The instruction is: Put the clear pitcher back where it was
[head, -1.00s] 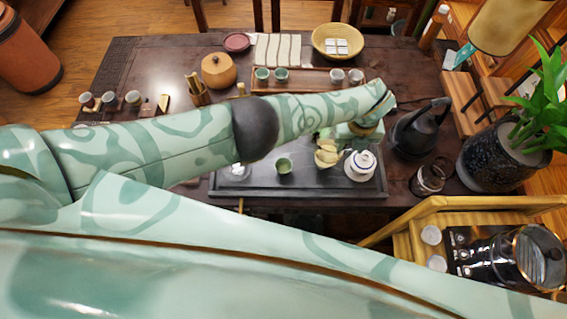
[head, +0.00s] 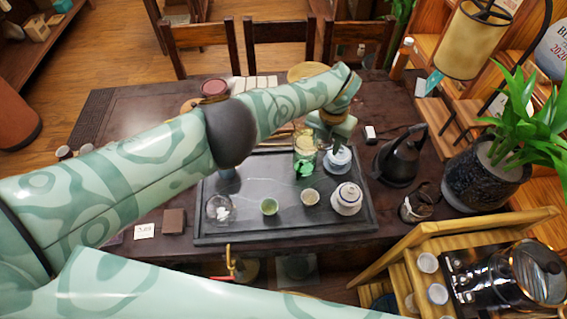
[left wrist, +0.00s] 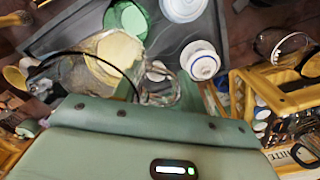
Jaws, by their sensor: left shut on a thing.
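The clear pitcher (head: 306,146) holds a yellowish liquid and is near the back edge of the dark tea tray (head: 285,226) in the head view. My left gripper (head: 326,128) is shut on it from the right; the fingertips are partly hidden. My right gripper is not in view.
A white lidded bowl (head: 347,199), a blue-white pot (head: 338,159), a green cup (head: 269,206), a pale cup (head: 310,197) and a glass bowl (head: 219,208) stand on the tray. A black kettle (head: 398,158) stands right of it. The tray's front middle is clear.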

